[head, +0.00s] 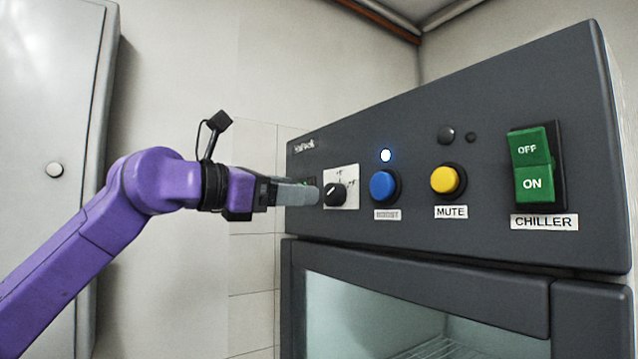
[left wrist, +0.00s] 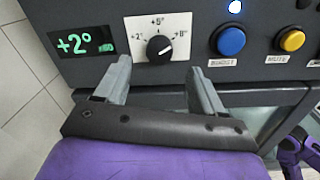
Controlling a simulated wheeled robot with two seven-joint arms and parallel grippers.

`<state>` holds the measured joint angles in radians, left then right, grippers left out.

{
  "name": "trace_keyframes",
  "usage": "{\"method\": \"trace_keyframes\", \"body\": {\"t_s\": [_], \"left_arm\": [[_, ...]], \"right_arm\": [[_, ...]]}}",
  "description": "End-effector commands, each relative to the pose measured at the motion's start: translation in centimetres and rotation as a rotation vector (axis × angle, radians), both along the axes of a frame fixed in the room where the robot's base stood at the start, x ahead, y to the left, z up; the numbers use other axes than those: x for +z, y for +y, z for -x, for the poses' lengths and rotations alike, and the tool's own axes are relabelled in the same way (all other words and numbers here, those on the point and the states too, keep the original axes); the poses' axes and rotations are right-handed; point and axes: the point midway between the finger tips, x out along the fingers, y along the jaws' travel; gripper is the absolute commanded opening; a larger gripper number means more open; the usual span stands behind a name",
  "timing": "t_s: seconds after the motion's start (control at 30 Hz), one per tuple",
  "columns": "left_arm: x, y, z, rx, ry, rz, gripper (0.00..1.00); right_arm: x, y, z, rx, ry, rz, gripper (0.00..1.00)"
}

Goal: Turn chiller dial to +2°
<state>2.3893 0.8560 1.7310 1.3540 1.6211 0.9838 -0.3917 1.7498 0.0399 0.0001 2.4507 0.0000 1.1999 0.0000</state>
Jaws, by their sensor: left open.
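The chiller dial (head: 335,194) is a round black knob with a white mark, on a white plate on the dark panel. My left gripper (head: 316,194) is in front of the panel at the dial's left in the head view. In the wrist view the open gripper (left wrist: 159,68) has its fingers apart below the dial, with nothing between them.
Right of the dial are a blue button (head: 383,185), a yellow button (head: 447,180) and a green OFF/ON switch (head: 533,165). A small lamp (head: 386,155) glows above the blue button. The glass door (head: 400,315) is below the panel. A pale cabinet (head: 50,120) stands at left.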

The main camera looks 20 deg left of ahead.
Motion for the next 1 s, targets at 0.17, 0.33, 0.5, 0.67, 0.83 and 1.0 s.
{"method": "trace_keyframes", "body": {"t_s": [0.17,0.33,0.5,0.67,0.83,1.0], "left_arm": [[0.4,-2.3,-3.1,-0.002,0.003,-0.002,0.69],[0.1,-3.2,-4.5,0.002,0.002,-0.002,0.69],[-0.1,-3.2,-4.6,0.003,0.001,-0.001,0.69],[-0.1,-3.2,-4.6,0.003,0.001,-0.001,0.49],[-0.1,-3.2,-4.6,0.004,0.002,-0.001,0.12],[-0.1,-3.2,-4.6,0.003,0.007,0.005,0.13]], "right_arm": [[2.1,0.0,0.0,0.0,0.0,0.0,0.43],[2.7,0.0,0.0,0.0,-0.001,0.001,0.43],[2.6,0.0,0.0,0.0,-0.001,0.001,0.43],[2.6,0.0,0.0,0.0,-0.001,0.001,0.43],[2.6,0.0,0.0,0.0,-0.001,0.001,0.43],[2.5,0.0,0.0,0.0,-0.001,0.001,0.43]]}}
